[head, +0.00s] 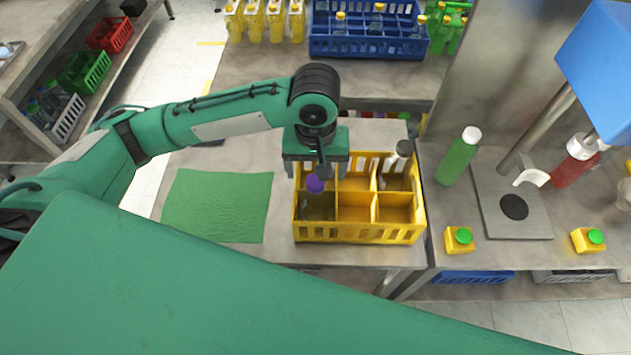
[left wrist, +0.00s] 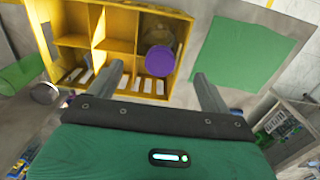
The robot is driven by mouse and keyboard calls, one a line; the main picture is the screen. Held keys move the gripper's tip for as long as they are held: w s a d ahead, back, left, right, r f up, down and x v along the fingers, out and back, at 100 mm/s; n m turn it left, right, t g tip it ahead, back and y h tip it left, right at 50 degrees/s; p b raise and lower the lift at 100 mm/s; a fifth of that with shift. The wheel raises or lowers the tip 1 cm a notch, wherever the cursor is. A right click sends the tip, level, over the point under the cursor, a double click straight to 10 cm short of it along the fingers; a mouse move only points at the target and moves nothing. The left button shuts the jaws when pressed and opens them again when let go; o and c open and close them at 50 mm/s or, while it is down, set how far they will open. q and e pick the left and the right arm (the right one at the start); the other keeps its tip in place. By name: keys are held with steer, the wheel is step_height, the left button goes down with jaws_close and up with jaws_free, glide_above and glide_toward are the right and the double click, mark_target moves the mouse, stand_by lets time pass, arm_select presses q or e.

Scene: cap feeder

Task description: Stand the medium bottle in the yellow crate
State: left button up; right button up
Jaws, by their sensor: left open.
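The yellow crate (head: 360,235) stands on the metal table and has several compartments. A clear, dark-looking bottle with a purple cap (head: 315,183) stands in its near-left compartment; it also shows in the left wrist view (left wrist: 159,60). Its size class is hard to judge. My left gripper (head: 308,172) is just above that compartment, pointing down. Its fingers are apart, and in the left wrist view the gripper (left wrist: 160,85) has the purple cap between its fingers without visible contact. A grey-capped bottle (head: 404,149) is in the far-right compartment. My right gripper is out of view.
A green mat (head: 217,205) lies left of the crate. A blue crate (head: 367,46) with bottles is behind. The near crate compartments look empty right of the purple cap.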

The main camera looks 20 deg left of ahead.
arm_select(q)
step_height(320, 180, up, 4)
steer(key=shift+f, duration=0.1)
steer(key=shift+r, duration=0.35)
steer(key=shift+s+f, duration=0.1)
